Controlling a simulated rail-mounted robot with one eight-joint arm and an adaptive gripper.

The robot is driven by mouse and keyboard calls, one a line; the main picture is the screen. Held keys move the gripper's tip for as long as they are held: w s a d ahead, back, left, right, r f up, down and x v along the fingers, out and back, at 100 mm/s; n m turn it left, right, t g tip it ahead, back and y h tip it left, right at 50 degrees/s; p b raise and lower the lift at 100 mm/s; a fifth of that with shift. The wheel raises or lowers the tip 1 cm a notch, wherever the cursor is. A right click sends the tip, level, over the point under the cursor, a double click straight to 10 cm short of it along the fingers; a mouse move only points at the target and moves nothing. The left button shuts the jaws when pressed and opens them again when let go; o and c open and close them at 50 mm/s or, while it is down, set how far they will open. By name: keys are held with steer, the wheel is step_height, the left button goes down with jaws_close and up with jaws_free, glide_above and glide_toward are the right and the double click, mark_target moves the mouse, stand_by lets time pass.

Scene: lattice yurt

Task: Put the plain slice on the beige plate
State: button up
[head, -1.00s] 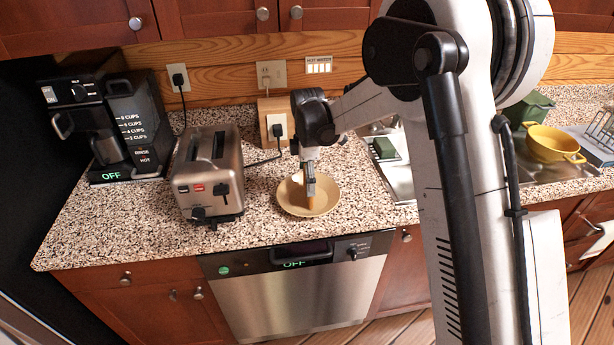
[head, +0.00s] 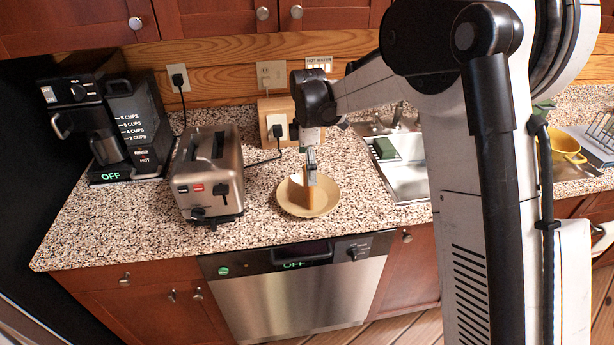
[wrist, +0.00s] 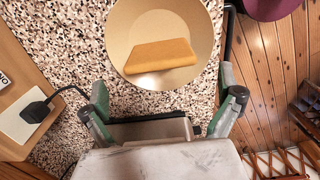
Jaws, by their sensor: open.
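The plain slice (head: 308,195) is golden-brown and stands on the beige plate (head: 328,202), on the speckled counter between the toaster and the sink. In the wrist view the slice (wrist: 158,56) lies within the rim of the plate (wrist: 195,24), its long edge toward my gripper. My gripper (head: 311,168) is above the plate, close over the slice in the head view. In the wrist view my gripper (wrist: 165,95) has its fingers spread wide, with nothing between them, and the slice is beyond them. Part of the slice's top is hidden by the fingers in the head view.
A steel toaster (head: 208,175) stands left of the plate, with a coffee maker (head: 110,130) farther left. The sink (head: 405,175) is to the right, and a yellow pot (head: 565,148) is beyond it. The front counter edge is free.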

step_height(320, 180, up, 7)
steer(key=s+d+r+m+t, duration=0.2)
steer(key=s+d+r+m, duration=0.3)
steer(key=s+d+r, duration=0.2)
steer(key=s+d+m+t, duration=0.1)
steer(key=s+d+m, duration=0.3)
steer(key=s, duration=0.5)
steer(key=s+d+f+m+t, duration=0.1)
steer(key=s+d+m+t, duration=0.1)
steer(key=s+d+m, duration=0.3)
steer(key=s+d+m+t, duration=0.2)
steer(key=s+d+m, duration=0.2)
steer(key=s, duration=0.9)
steer(key=shift+d+f+m, duration=0.35)
steer(key=shift+m, duration=0.65)
step_height(320, 180, down, 7)
steer(key=b, duration=0.7)
steer(key=shift+b, duration=0.35)
